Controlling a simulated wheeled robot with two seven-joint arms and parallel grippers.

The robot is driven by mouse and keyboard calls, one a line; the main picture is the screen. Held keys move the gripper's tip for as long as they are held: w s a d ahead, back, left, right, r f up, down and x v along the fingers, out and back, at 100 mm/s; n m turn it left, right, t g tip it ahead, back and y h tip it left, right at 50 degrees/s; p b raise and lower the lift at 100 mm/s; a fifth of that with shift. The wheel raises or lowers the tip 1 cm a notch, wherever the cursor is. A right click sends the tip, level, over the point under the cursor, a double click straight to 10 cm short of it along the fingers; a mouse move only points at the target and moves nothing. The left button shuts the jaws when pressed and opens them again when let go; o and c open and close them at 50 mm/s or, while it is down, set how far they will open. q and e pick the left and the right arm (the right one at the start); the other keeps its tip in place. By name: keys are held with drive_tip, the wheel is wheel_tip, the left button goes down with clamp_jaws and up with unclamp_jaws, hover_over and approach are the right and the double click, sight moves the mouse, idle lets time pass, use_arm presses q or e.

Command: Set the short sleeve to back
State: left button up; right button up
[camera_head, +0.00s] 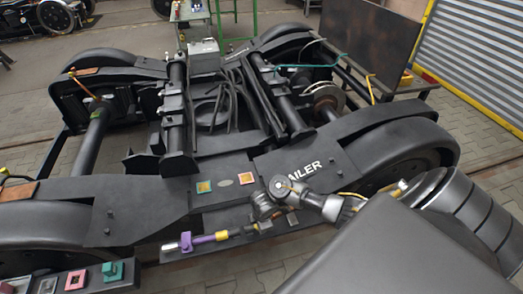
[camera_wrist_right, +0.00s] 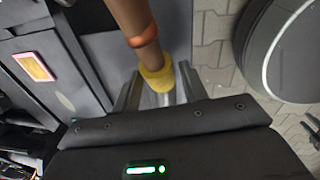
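I cannot tell which piece is the short sleeve. My right gripper (camera_head: 262,212) is at the rail, right of the yellow band. In the right wrist view, my right gripper (camera_wrist_right: 160,92) has its fingers apart. A brown shaft (camera_wrist_right: 135,20) with a yellow collar (camera_wrist_right: 154,76) ends between them, with gaps on both sides. My left gripper is not in view.
A teal block (camera_head: 112,271) and a pink plate (camera_head: 75,280) are at lower left. A large wheel (camera_head: 400,150) stands at right; it bounds the right wrist view.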

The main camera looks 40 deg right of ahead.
drive_tip(key=shift+o, duration=0.7)
drive_tip(key=shift+d, duration=0.15)
drive_tip(key=shift+r, duration=0.35)
drive_tip(key=r+p, duration=0.2)
drive_tip(key=r, duration=0.1)
drive_tip(key=r+p, duration=0.1)
drive_tip(key=shift+s+r+p, duration=0.35)
drive_tip(key=shift+r, duration=0.05)
use_arm(q)
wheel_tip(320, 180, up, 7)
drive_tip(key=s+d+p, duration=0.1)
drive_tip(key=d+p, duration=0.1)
drive_tip(key=p, duration=0.1)
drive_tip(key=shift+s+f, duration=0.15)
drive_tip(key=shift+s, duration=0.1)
use_arm(e)
drive_tip(key=r, duration=0.3)
drive_tip(key=s+r, duration=0.1)
drive_tip(key=r, duration=0.1)
drive_tip(key=shift+a, duration=0.3)
